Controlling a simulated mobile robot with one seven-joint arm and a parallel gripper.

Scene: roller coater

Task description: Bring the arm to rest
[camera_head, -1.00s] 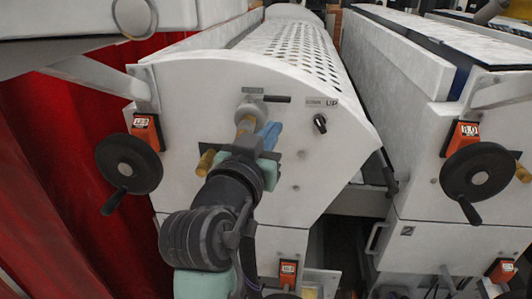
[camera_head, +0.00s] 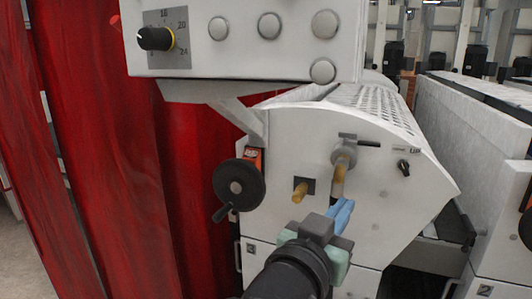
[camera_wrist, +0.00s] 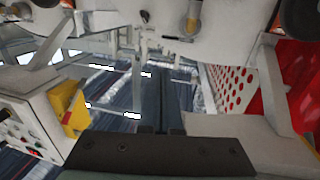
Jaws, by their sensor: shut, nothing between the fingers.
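My gripper (camera_head: 342,214) has blue fingers, which are shut and empty. In the head view it is raised in front of the white end panel (camera_head: 390,215) of the roller coater. The fingertips show just below a brass-coloured handle (camera_head: 338,181) that hangs from a grey fitting (camera_head: 344,155). I cannot tell the gap between the fingertips and the panel. My arm comes up from the bottom of the picture. In the wrist view, dark finger parts show at the bottom middle, with nothing held between them.
A control box (camera_head: 240,45) with a black knob (camera_head: 155,39) and several round buttons overhangs at the upper left. A black handwheel (camera_head: 239,187) and a second brass-coloured handle (camera_head: 300,190) stick out nearby. Red curtains (camera_head: 110,150) hang at the left. Another white machine (camera_head: 470,130) stands at the right.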

